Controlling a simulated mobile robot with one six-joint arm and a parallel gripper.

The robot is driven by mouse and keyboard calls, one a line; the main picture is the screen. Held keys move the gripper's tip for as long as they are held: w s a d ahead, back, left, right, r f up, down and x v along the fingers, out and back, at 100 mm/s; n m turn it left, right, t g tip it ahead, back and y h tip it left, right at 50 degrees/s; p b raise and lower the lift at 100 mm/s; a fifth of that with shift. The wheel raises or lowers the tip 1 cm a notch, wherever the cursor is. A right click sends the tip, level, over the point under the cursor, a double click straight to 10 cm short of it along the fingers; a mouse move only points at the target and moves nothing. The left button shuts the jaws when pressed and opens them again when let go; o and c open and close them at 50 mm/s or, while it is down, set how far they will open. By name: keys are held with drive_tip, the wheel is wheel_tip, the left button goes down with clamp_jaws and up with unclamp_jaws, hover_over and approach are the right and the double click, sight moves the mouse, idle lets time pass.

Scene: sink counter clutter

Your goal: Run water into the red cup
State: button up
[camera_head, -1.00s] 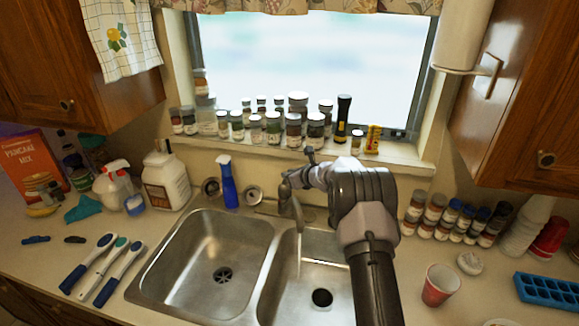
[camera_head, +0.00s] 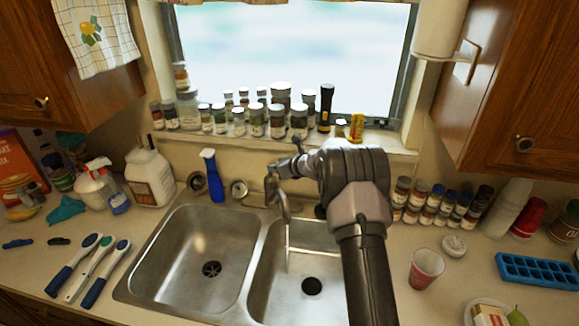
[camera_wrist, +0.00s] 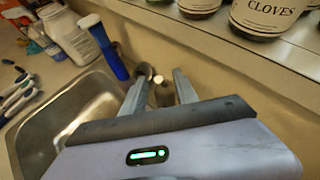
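The red cup (camera_head: 427,268) stands upright on the counter right of the sink, its open top showing. The metal faucet (camera_head: 280,195) stands behind the sink, and a thin stream of water (camera_head: 288,248) appears to fall from its spout into the right basin (camera_head: 310,252). My gripper (camera_head: 289,163) is at the top of the faucet, near its handle. In the wrist view its two fingers (camera_wrist: 160,90) are spread apart, with part of the faucet between or just beyond them. I cannot tell whether they touch it.
Spice jars (camera_head: 440,202) line the wall at right. Brushes (camera_head: 88,268) lie at left.

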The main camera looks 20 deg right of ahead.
drive_tip(key=b+v, duration=0.1)
drive_tip(key=v, duration=1.3)
drive_tip(key=shift+s+r, duration=0.15)
drive_tip(key=shift+s, duration=0.2)
